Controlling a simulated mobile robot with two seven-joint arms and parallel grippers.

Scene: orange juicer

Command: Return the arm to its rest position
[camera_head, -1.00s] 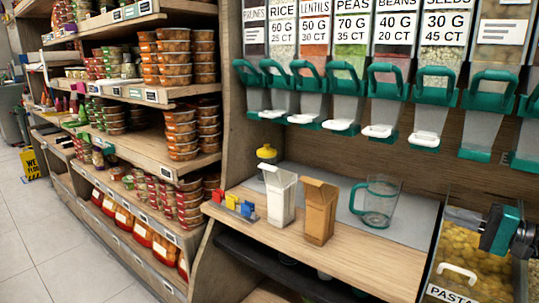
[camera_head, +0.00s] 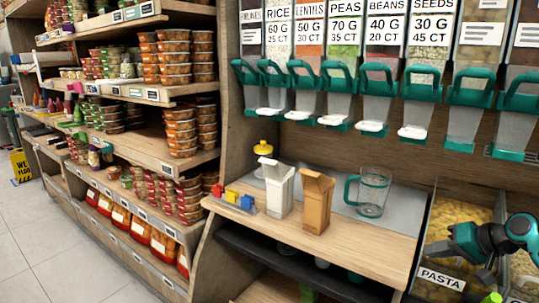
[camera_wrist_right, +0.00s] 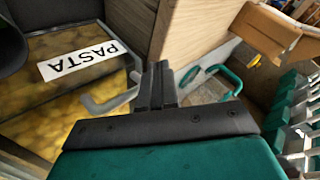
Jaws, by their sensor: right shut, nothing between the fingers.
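My right arm enters the head view at the right edge, with teal and dark links. Its gripper (camera_head: 436,249) is over the pasta bin (camera_head: 440,279), with nothing held. In the right wrist view the two dark fingers (camera_wrist_right: 157,82) are shut together, close to the bin's pale handle and the white PASTA label (camera_wrist_right: 78,61). I cannot tell whether they touch the handle. My left gripper is not in view.
A clear jug with a green handle (camera_head: 374,193), a brown carton (camera_head: 316,203) and a white carton (camera_head: 279,190) stand on the wooden counter (camera_head: 350,240). Dispensers with teal handles (camera_head: 422,84) hang above. Stocked shelves (camera_head: 130,90) stand left.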

